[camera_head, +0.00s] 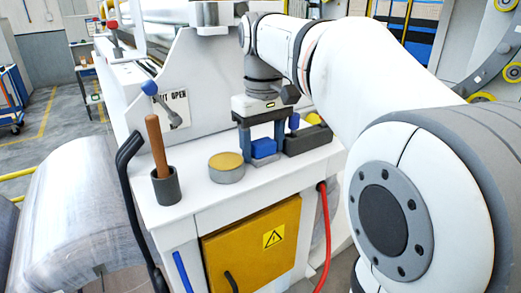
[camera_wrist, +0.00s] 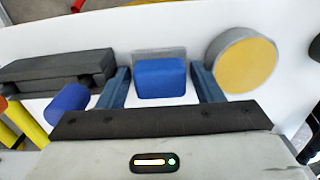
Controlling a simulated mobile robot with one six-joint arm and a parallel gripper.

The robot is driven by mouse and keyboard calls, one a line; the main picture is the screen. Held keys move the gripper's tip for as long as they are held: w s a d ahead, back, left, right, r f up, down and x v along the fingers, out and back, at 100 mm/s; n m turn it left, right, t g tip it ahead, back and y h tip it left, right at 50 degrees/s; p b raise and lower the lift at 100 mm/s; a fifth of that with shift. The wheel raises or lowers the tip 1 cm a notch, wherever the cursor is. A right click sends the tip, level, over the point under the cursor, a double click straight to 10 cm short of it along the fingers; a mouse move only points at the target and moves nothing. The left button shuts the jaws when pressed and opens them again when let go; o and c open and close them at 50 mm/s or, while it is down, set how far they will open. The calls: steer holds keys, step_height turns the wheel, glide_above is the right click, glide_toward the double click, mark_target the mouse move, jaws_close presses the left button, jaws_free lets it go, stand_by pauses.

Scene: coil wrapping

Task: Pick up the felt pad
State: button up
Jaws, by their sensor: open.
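A blue block, which looks like the felt pad (camera_head: 263,148), sits in a shallow grey holder (camera_head: 268,161) on the white cabinet top. The blue pad also shows in the wrist view (camera_wrist: 161,79), with the grey holder (camera_wrist: 158,51) behind it. My gripper (camera_head: 263,144) points down over the pad and is open. In the wrist view, the fingers of my gripper (camera_wrist: 161,74) stand on either side of the pad, with narrow gaps. I cannot tell whether the fingertips reach the pad's full depth.
A round tin with a yellow top (camera_head: 226,167) stands left of the pad. A dark grey rack (camera_head: 308,139) is close on the right, with a blue cylinder (camera_wrist: 68,103) by it. A wooden-handled tool (camera_head: 157,146) stands upright in a dark cup (camera_head: 165,187).

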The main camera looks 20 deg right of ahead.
mark_target(263, 141)
steer(key=c, duration=0.6)
steer(key=shift+c, duration=0.2)
step_height(263, 141, up, 10)
steer(key=shift+r, duration=0.1)
stand_by(0.4)
